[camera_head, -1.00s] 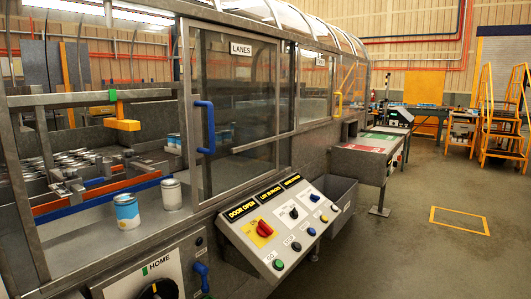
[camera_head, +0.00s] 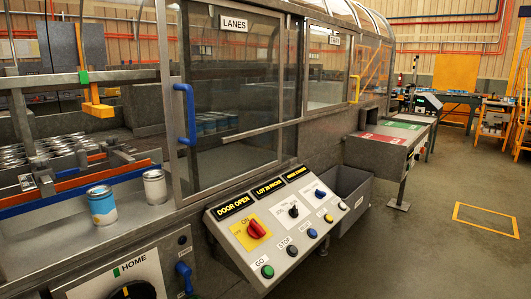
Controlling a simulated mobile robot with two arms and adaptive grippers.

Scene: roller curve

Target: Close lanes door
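The lanes door (camera_head: 232,105) is a clear sliding panel in a grey frame, with a "LANES" label at its top. Its blue handle (camera_head: 186,114) is on its left edge. The door stands slid to the right, so the opening (camera_head: 80,150) to its left is uncovered. A "DOOR OPEN" sign (camera_head: 235,206) shows yellow letters on the control panel. Neither of my grippers is in view.
Two cans, one blue and white (camera_head: 101,205) and one plain (camera_head: 154,187), stand on the ledge inside the opening. The sloped control panel (camera_head: 280,225) juts out below the door. A grey bin (camera_head: 350,195) is to its right.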

